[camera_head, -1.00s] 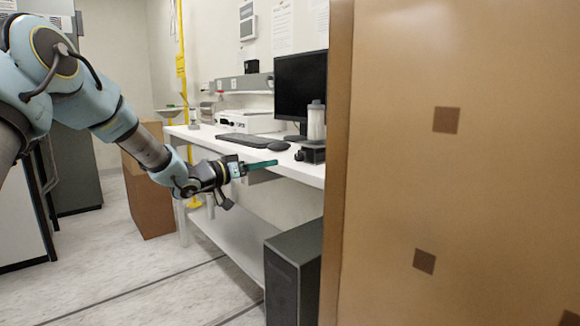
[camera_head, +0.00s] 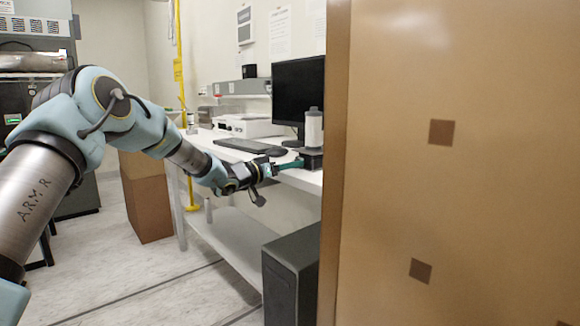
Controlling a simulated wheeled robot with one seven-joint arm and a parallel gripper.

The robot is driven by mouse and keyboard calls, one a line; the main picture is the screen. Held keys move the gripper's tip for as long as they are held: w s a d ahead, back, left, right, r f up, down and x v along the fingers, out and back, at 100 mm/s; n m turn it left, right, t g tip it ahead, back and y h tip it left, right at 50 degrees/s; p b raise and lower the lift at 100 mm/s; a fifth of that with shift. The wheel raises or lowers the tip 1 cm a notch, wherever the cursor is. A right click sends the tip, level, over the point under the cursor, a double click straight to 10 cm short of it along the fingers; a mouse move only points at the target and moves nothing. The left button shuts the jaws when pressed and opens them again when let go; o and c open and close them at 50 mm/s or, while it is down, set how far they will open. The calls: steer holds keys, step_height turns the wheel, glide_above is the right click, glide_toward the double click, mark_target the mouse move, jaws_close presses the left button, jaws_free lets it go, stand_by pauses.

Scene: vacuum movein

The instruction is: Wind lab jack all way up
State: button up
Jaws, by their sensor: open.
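A small black lab jack (camera_head: 313,159) sits low near the front edge of the white bench, close to the cardboard box. A white and grey cylinder (camera_head: 314,128) stands upright on top of it. My gripper (camera_head: 297,164) has teal fingers and reaches in from the left at about the height of the jack. Its fingers are open, and their tips are at the jack's left side. I cannot tell whether they touch it or are around its knob. The knob itself is too small or hidden to make out.
A tall cardboard box (camera_head: 460,190) fills the right side, close to the jack. A monitor (camera_head: 296,92), keyboard (camera_head: 241,145) and mouse (camera_head: 276,152) are on the bench (camera_head: 236,155). A black computer case (camera_head: 291,285) stands below. The floor at left front is clear.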

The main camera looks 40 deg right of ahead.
jaws_close()
steer(key=shift+f, duration=0.1)
stand_by(0.4)
steer(key=m+b, duration=0.2)
steer(key=shift+m, duration=0.4)
steer(key=shift+m+b, duration=1.1)
steer(key=shift+m, duration=0.5)
jaws_free()
